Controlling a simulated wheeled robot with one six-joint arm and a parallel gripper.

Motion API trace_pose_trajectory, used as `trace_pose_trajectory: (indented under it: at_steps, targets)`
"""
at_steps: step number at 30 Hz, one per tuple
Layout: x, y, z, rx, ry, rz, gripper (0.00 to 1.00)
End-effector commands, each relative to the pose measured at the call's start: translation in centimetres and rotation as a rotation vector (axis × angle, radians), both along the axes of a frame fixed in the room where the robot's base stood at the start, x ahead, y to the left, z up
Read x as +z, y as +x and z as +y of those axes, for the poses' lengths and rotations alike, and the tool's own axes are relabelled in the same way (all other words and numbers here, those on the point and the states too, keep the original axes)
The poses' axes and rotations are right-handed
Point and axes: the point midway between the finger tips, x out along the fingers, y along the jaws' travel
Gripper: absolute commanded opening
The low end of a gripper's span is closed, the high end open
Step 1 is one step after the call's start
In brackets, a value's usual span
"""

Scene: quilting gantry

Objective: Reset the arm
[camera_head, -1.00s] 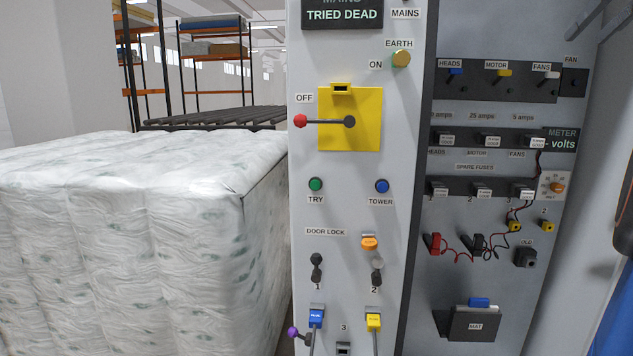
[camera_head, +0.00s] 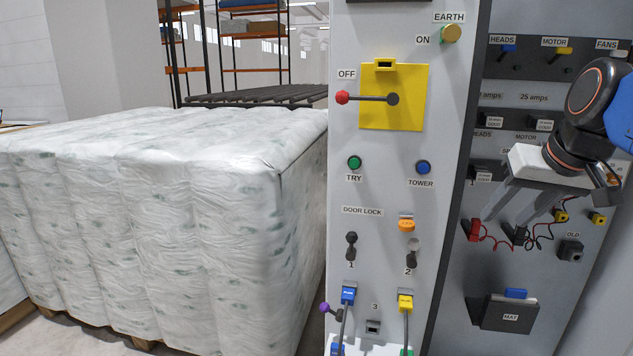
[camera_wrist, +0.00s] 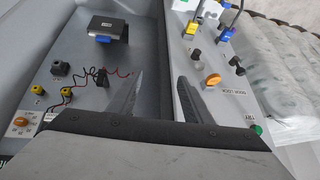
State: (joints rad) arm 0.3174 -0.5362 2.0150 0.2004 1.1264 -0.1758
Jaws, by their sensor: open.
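My gripper (camera_head: 530,205) is at the right in the head view, in front of the recessed fuse and meter panel. Its two fingers are apart with nothing between them. In the wrist view my gripper (camera_wrist: 158,100) shows its two fingers spread, pointing toward the cabinet. The red and black meter probes (camera_head: 474,231) with their leads lie beyond the fingers, on the panel. My arm hides part of the spare fuses and the meter display.
The grey control cabinet (camera_head: 385,225) carries a yellow isolator plate (camera_head: 415,110) with its red-knobbed handle at OFF. Door-lock keys (camera_head: 351,240) and blue and yellow plugs (camera_head: 405,303) stick out below. Wrapped bales (camera_head: 200,220) stand left. A MAT holder (camera_head: 505,313) juts from the panel.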

Motion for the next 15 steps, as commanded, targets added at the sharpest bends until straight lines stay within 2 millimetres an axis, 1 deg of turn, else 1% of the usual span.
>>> trace_pose_trajectory:
  at_steps: [1,2,3,5,6,8,9,12,15]
  targets:
    - [-2.6,-1.5,1.4,0.022,-0.007,0.021,0.45]
    - [-4.1,-2.2,2.0,0.031,-0.010,0.033,0.45]
    - [-6.1,-3.3,2.8,0.042,-0.018,0.047,0.45]
    - [-9.0,-4.9,3.8,0.061,-0.029,0.069,0.45]
    - [-11.0,-6.0,4.5,0.075,-0.037,0.082,0.45]
    - [-13.8,-7.6,5.2,0.093,-0.050,0.101,0.45]
    - [-15.6,-8.7,5.7,0.105,-0.057,0.112,0.45]
    - [-19.2,-10.8,6.3,0.131,-0.076,0.133,0.45]
    - [-21.6,-12.3,6.7,0.149,-0.090,0.148,0.45]
